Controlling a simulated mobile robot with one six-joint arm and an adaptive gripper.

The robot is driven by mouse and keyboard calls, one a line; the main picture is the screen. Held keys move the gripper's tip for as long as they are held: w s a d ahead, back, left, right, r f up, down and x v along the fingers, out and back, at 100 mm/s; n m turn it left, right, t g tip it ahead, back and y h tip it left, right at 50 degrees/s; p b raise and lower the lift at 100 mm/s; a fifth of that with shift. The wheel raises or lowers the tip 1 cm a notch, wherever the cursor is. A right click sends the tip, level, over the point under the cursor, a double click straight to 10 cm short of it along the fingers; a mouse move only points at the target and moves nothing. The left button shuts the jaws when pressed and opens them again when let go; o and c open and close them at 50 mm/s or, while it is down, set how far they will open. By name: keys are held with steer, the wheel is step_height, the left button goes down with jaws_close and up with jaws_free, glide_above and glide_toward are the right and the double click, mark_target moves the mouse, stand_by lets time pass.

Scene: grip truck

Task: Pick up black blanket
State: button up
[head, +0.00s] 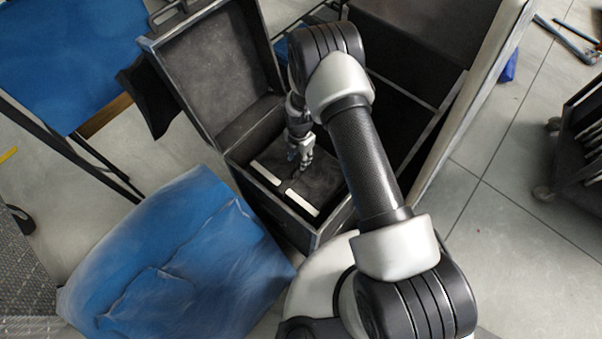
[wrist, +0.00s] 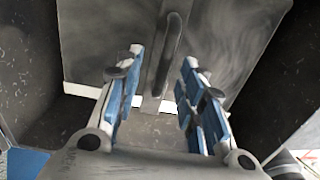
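My gripper (head: 302,152) reaches down into an open black case (head: 237,158) in the head view. In the wrist view my gripper (wrist: 163,62) is open, its two blue-padded fingers apart. A raised dark strip like a handle or strap (wrist: 172,40) stands between and beyond the fingers; I cannot tell whether they touch it. It runs over a dark grey, smudged surface (wrist: 105,40), perhaps the black blanket. In the head view a dark flat thing (head: 325,178) with white strips lies in the case's near compartment, partly hidden by the gripper.
The case's raised lid (head: 215,75) stands at the left, with black cloth (head: 155,100) beside it. A blue covered block (head: 180,265) is at the front left. Compartment walls stand close around the gripper. A dark cart (head: 580,150) is at the right; the tiled floor (head: 500,190) between is clear.

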steer(key=f, duration=0.1)
steer(key=f+b, duration=0.1)
steer(key=f, duration=0.2)
steer(key=shift+s+d+f+b, duration=0.15)
steer(key=shift+d+f+b, duration=0.1)
steer(key=shift+f+b, duration=0.15)
steer(key=shift+r, duration=0.1)
steer(key=shift+c, duration=0.3)
jaws_close()
stand_by(0.4)
